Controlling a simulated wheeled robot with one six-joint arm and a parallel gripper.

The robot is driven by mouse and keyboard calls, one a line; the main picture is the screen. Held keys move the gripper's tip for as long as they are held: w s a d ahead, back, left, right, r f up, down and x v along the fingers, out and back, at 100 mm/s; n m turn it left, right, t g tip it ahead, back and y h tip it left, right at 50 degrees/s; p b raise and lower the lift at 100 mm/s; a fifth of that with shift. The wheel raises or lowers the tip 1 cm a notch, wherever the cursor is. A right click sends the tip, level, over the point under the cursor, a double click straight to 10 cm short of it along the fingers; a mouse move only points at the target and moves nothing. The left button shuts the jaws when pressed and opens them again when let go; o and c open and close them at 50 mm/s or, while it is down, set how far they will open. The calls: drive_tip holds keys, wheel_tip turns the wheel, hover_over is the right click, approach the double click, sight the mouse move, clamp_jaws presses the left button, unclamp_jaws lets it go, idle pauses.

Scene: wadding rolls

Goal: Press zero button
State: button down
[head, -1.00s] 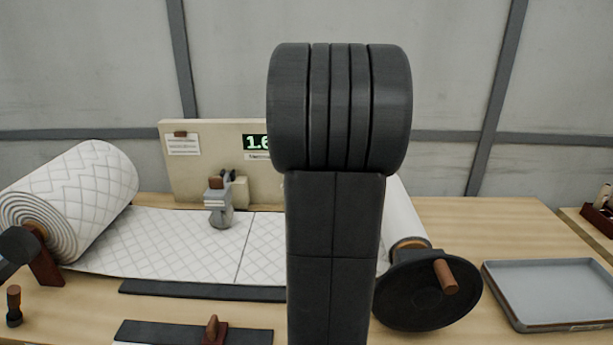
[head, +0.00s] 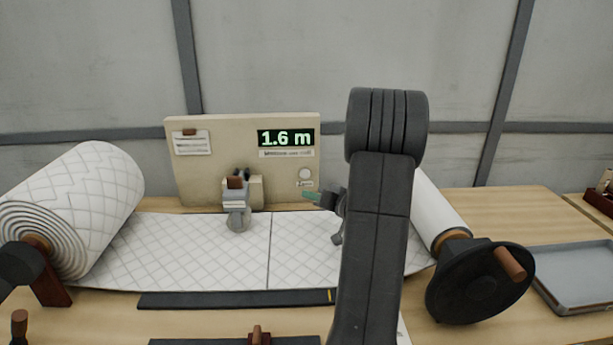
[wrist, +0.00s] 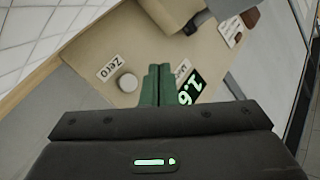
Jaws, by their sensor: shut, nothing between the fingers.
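The zero button (head: 305,174) is a round, pale knob on the right part of the beige panel (head: 222,170), below the display (head: 286,138) that reads 1.6 m. In the wrist view the button (wrist: 128,83) sits beside a label reading "Zero" (wrist: 109,68). My gripper (head: 308,196) is just below and in front of the button in the head view. Its green fingers (wrist: 157,72) are shut and empty, to the right of the button in the wrist view. I cannot tell the gap to the panel.
A quilted wadding roll (head: 88,195) lies at left, its sheet (head: 180,250) running under a grey counter device (head: 237,205). A roll with a black crank wheel (head: 478,283) stands at right, near a grey tray (head: 578,275). A dark bar (head: 230,299) lies in front.

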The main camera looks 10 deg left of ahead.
sight(305, 174)
drive_tip(key=shift+w+a+p, duration=0.25)
drive_tip(key=shift+w+a, duration=0.15)
drive_tip(key=shift+w, duration=1)
drive_tip(key=shift+w+a+p, duration=0.25)
drive_tip(key=shift+w+a, duration=0.15)
drive_tip(key=shift+w, duration=1.05)
drive_tip(key=shift+w+a+p, duration=0.25)
drive_tip(key=shift+w+a, duration=0.15)
drive_tip(key=shift+w, duration=1)
drive_tip(key=shift+w+r, duration=0.1)
drive_tip(key=shift+w+a+p, duration=0.1)
drive_tip(key=shift+p, duration=0.3)
drive_tip(key=shift+w, duration=0.15)
